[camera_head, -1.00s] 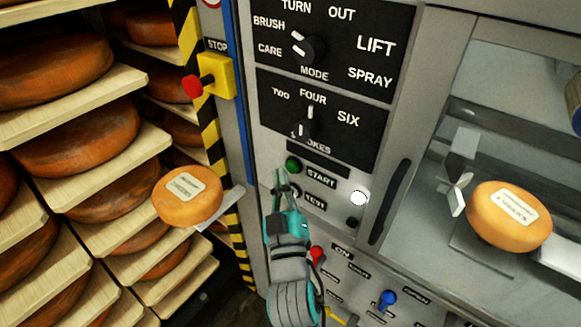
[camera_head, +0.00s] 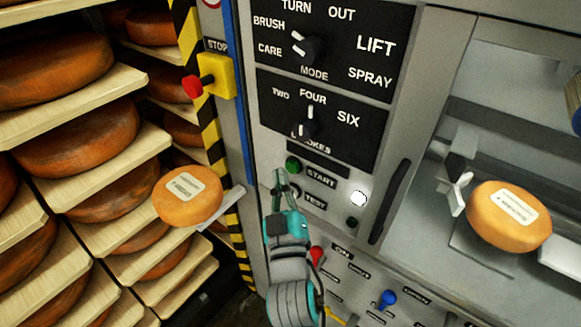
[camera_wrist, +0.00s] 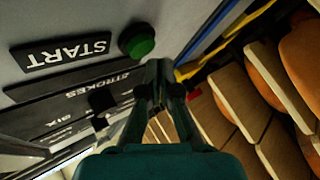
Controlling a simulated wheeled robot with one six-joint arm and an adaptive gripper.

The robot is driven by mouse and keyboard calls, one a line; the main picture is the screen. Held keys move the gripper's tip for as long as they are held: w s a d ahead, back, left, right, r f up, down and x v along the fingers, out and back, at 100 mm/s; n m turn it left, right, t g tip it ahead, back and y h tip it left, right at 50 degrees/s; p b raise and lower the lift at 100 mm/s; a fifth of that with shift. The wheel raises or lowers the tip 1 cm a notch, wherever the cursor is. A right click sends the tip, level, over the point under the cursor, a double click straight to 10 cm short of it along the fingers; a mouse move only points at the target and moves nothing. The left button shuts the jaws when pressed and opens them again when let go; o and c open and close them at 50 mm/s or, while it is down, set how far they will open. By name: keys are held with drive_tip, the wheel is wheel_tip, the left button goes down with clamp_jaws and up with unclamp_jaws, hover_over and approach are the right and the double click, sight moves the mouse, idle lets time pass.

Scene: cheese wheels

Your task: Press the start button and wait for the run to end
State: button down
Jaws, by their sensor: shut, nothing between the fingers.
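The green start button (camera_head: 293,165) sits on the grey machine front, left of the START label (camera_head: 321,182). It also shows in the wrist view (camera_wrist: 137,41), standing out from the panel. My gripper (camera_head: 280,173) is shut and empty, its tips just left of and below the button in the head view. In the wrist view the shut fingertips (camera_wrist: 158,78) appear beside the button, with a small gap in the picture. I cannot tell the depth between them. A round white lamp (camera_head: 359,198) is bright on the panel.
A mode knob (camera_head: 309,48) and a strokes knob (camera_head: 308,121), pointing at FOUR, sit above. A red stop button (camera_head: 192,86) is upper left. A cheese wheel (camera_head: 508,216) lies inside the machine at right; another (camera_head: 187,196) sits by the shelves.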

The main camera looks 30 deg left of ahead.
drive_tip(key=shift+w, duration=0.15)
drive_tip(key=shift+w, duration=0.25)
